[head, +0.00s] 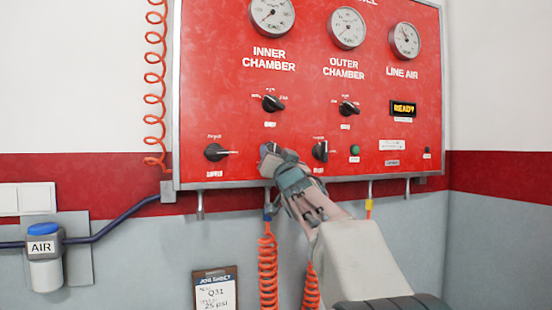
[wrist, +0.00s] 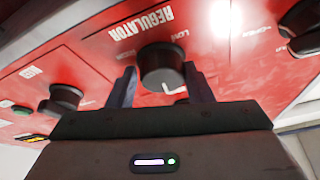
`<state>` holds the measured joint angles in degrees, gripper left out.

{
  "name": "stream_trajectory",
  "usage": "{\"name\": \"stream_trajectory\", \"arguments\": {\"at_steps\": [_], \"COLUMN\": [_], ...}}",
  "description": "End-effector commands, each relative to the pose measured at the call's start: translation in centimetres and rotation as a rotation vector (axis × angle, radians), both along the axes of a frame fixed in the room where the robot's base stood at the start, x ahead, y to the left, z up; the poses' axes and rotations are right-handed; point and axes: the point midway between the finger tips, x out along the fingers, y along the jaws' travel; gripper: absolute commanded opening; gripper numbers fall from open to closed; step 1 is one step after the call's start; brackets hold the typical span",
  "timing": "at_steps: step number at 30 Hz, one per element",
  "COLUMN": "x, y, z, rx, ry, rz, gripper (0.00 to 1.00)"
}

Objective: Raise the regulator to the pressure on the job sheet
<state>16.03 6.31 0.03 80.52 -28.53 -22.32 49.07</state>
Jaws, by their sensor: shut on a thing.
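The regulator knob (wrist: 161,66) is black, with its REGULATOR label upside down in the wrist view. My gripper (wrist: 160,78) has one finger on each side of this knob and is shut on it. A pale mark shows at the knob's lower edge. In the head view my gripper (head: 277,162) reaches the panel's lower middle and mostly hides the knob. The job sheet (head: 215,290) hangs below and appears to read Q31 and 25 psi. The inner chamber gauge (head: 272,15), outer chamber gauge (head: 347,28) and line air gauge (head: 404,41) are too small to read surely.
The red panel (head: 230,110) carries a supply knob (head: 216,152) left of my gripper and another knob (head: 320,150) close on its right. Two selector knobs sit above. A display (head: 403,109) reads READY. Orange coiled hoses (head: 268,270) hang below.

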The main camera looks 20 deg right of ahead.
Motion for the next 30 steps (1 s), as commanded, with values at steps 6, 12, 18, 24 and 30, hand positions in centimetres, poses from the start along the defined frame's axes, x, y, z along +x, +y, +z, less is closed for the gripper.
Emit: {"name": "stream_trajectory", "arguments": {"at_steps": [6,12,18,24,30], "x": [-0.1,-0.1,-0.1,-1.0,-4.1], "y": [0.3,0.2,0.0,0.0,0.4], "z": [0.3,0.3,0.2,-0.3,-1.7], "rx": [0.005,0.003,0.003,0.002,0.002], "ry": [-0.007,-0.007,-0.004,-0.003,-0.005], "rz": [0.006,0.005,0.0,-0.001,0.0], "gripper": [0.23,0.65,0.65,0.65,0.65]}}
